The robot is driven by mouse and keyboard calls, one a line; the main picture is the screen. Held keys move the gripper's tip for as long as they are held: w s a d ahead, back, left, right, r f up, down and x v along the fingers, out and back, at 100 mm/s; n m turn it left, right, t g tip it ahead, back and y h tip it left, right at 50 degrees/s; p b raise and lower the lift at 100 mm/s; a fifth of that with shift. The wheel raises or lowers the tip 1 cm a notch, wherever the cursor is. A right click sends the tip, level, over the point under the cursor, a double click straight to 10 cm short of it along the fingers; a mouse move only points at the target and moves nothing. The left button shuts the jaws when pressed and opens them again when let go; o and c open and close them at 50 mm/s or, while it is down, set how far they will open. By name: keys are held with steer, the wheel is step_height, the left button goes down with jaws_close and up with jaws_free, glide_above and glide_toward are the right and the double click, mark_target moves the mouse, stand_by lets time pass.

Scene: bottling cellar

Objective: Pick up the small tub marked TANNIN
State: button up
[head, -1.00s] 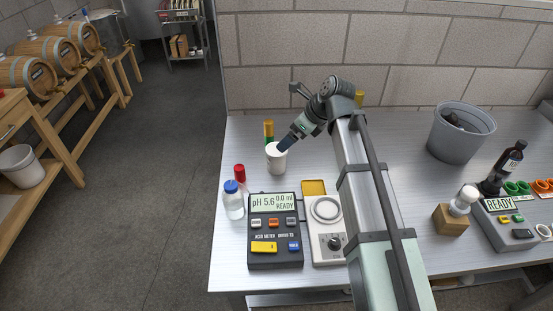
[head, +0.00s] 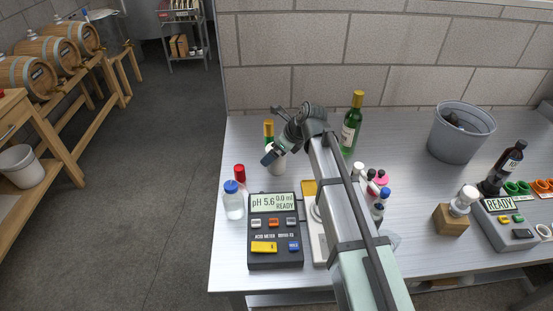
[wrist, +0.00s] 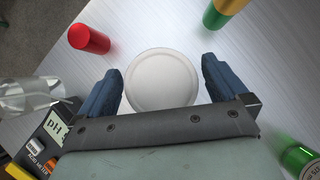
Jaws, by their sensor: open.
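A small white tub (head: 277,169) stands on the metal bench, partly hidden behind my gripper in the head view. In the wrist view I look down on its round white lid (wrist: 162,80); no lettering is readable, so I cannot confirm the TANNIN mark. My gripper (head: 271,155) is over the tub, pointing down. In the wrist view its two blue fingers (wrist: 162,68) are apart, one on each side of the lid, with a gap on both sides. It holds nothing. I cannot tell how far the fingertips reach down.
A red-capped bottle (head: 239,172) and blue-capped bottle (head: 233,203) stand left of the tub, with an acid meter (head: 275,250) in front. A gold-capped bottle (head: 268,128) is close behind. A green bottle (head: 351,130) and several small bottles (head: 380,205) stand right.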

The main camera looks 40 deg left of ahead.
steer(key=shift+x, duration=0.75)
steer(key=c, duration=1.2)
